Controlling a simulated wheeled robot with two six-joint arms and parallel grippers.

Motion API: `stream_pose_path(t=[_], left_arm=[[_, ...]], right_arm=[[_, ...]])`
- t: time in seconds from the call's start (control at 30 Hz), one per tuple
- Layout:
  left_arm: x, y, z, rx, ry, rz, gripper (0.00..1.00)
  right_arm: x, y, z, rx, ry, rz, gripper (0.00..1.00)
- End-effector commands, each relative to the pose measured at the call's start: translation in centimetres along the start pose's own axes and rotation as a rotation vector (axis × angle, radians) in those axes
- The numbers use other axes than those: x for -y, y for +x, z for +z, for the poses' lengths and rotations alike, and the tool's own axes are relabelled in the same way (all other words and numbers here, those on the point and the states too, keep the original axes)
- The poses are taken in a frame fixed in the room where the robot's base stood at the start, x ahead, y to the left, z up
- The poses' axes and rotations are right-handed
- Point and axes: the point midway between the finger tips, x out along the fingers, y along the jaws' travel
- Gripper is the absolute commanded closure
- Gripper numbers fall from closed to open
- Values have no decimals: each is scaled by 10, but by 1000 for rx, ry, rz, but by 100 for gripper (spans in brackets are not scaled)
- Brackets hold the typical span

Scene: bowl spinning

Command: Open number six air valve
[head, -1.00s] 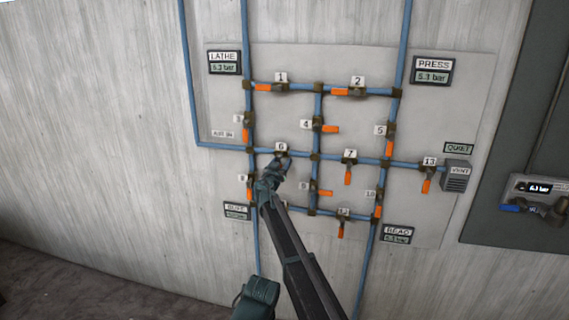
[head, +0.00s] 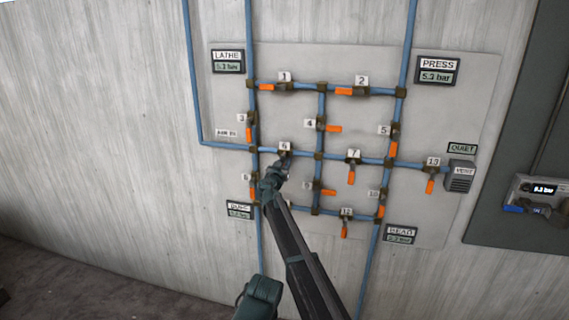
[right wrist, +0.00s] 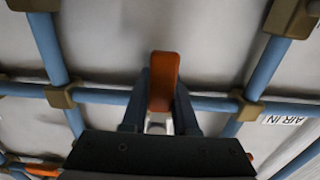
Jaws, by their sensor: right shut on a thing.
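The number six label (head: 285,146) sits above the left part of the middle horizontal blue pipe on the wall panel. My right gripper (head: 283,166) is at the valve just under that label and covers most of it in the head view. In the right wrist view, the valve's orange handle (right wrist: 164,80) stands between my two fingers, which are shut on it. The handle lies across the horizontal pipe (right wrist: 105,96), about at right angles to it.
Neighbouring orange handles are close: valve seven (head: 351,176) to the right, valve eight (head: 252,193) to the lower left, and valve nine (head: 328,192) to the lower right. A vent box (head: 460,178) is at the right. The wall to the left is bare.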

Motion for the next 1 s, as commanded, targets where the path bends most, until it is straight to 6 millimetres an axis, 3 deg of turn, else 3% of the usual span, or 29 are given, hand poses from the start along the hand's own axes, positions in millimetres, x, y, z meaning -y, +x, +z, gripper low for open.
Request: stream_pose_path(t=[0.83, 1.0], left_arm=[[0, 0, 0, 0, 0, 0, 50], [0, 0, 0, 0, 0, 0, 50]], right_arm=[[0, 0, 0, 0, 1, 0, 100], [4, 0, 0, 0, 90, 0, 100]])
